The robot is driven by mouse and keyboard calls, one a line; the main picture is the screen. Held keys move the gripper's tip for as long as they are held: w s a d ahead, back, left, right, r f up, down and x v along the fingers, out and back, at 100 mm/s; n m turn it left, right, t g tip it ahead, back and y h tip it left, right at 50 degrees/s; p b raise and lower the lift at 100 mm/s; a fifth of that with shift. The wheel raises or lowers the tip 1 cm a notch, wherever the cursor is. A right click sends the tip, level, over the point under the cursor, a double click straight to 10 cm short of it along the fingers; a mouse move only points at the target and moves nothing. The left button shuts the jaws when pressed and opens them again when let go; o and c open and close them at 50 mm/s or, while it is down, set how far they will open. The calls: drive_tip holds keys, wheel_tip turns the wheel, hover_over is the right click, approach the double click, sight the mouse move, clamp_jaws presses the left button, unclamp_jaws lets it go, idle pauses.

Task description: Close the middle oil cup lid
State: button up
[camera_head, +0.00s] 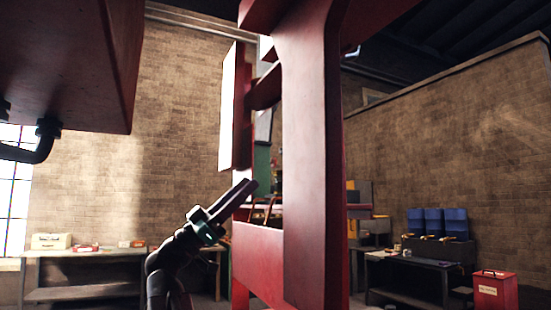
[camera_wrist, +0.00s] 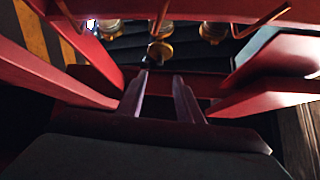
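In the wrist view a row of oil cups with brass parts hangs at the top edge. The middle oil cup (camera_wrist: 160,29) has a round brass disc (camera_wrist: 160,50) on the near side, which looks like its lid swung open. The left cup (camera_wrist: 109,27) and right cup (camera_wrist: 212,31) flank it. My gripper (camera_wrist: 161,76) is open and empty, its two dark fingers spread just short of the disc and apart from it. In the head view my gripper (camera_head: 250,184) points up and right at the red frame; the cups cannot be made out there.
A red upright (camera_head: 312,160) stands close to the right of my gripper. Red bars (camera_wrist: 60,72) flank the fingers in the wrist view. Copper pipes (camera_wrist: 265,20) run near the cups. A workbench (camera_head: 85,252) stands behind at left, and a red box (camera_head: 495,292) at far right.

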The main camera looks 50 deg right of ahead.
sight(287, 157)
drive_tip(key=p+x, duration=0.1)
drive_tip(key=x, duration=1)
drive_tip(key=shift+d+r, duration=0.25)
drive_tip(key=shift+r, duration=0.05)
drive_tip(key=shift+s, duration=0.1)
clamp_jaws()
